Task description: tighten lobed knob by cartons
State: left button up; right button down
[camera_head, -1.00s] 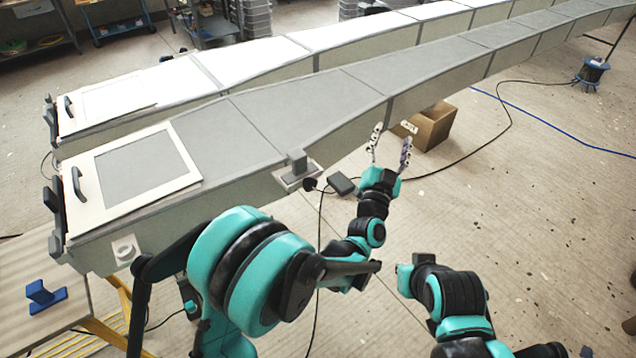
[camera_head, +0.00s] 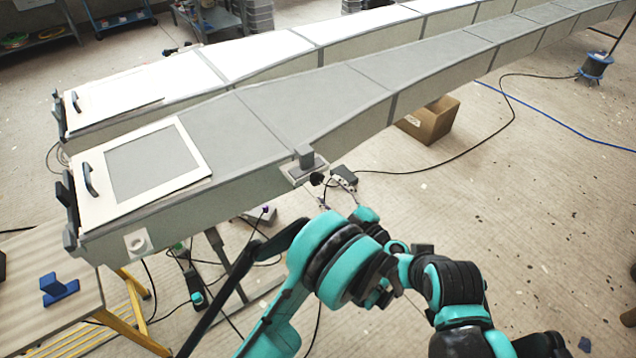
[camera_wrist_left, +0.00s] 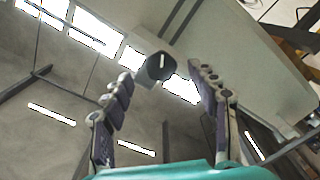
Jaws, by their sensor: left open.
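A black knob (camera_head: 316,178) sits under a small grey bracket (camera_head: 304,165) on the near side wall of the front mould. In the left wrist view a dark round knob (camera_wrist_left: 160,66) with a pale mark shows between and beyond my fingertips; its lobes cannot be made out. My left gripper (camera_head: 338,200) is just below the knob in the head view, partly hidden by my own arm. In the left wrist view my left gripper (camera_wrist_left: 160,75) is open, a finger on each side of the knob, with no clear contact. My right gripper is not visible.
A table (camera_head: 30,280) with a blue part (camera_head: 58,290) is at left.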

aim_at(321, 182)
pick_arm(q)
jog(key=x, duration=0.4)
jog(key=shift+a+b, duration=0.2)
jog(key=shift+b, duration=0.2)
jog(key=shift+w+a, duration=0.25)
jog(key=shift+w, duration=0.25)
